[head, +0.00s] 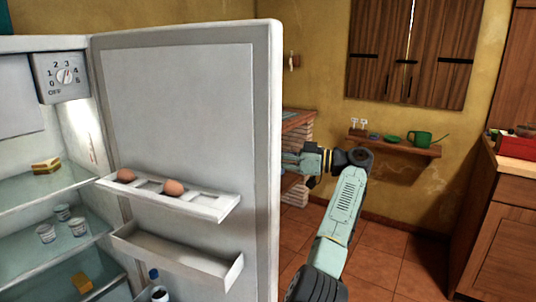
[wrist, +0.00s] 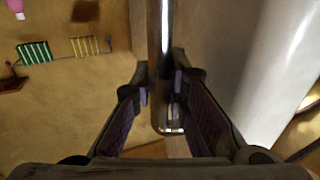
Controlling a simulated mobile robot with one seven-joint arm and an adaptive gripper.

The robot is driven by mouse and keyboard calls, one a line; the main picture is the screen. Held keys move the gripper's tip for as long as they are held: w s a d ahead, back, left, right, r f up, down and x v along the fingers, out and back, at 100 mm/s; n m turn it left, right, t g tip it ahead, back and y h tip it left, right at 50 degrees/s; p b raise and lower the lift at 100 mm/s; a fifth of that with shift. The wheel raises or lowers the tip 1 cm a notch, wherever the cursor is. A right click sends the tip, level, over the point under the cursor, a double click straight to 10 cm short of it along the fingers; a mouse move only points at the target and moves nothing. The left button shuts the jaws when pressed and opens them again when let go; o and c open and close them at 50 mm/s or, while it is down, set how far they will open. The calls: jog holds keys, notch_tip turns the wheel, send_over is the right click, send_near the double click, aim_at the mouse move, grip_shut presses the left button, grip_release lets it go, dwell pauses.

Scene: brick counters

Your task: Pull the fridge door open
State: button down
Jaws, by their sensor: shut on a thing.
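The fridge door (head: 185,105) stands wide open in the head view, its inner face with shelves towards me. The lit fridge interior (head: 62,120) shows at the left. My arm reaches to the door's far side, so the door edge hides my gripper's fingertips in the head view. In the wrist view the metal door handle (wrist: 160,35) is a shiny upright bar. My gripper (wrist: 163,88) is shut on the handle, with one finger on each side. The pale outer door surface (wrist: 225,60) lies right of the handle.
Eggs (head: 173,187) sit in the upper door shelf (head: 215,205). A bottle (head: 159,292) shows below, and small cups (head: 46,233) are inside the fridge. A wooden wall shelf (head: 405,149) holds a green watering can (head: 421,139). A wooden cabinet (head: 510,230) stands at right. Tiled floor (head: 390,250) is clear between.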

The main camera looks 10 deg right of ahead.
jog(key=shift+w+d, duration=0.2)
jog(key=shift+w, duration=0.1)
jog(key=c, duration=1.6)
grip_release()
jog(key=shift+o, duration=0.2)
jog(key=v, duration=0.7)
jog(key=shift+d, duration=0.25)
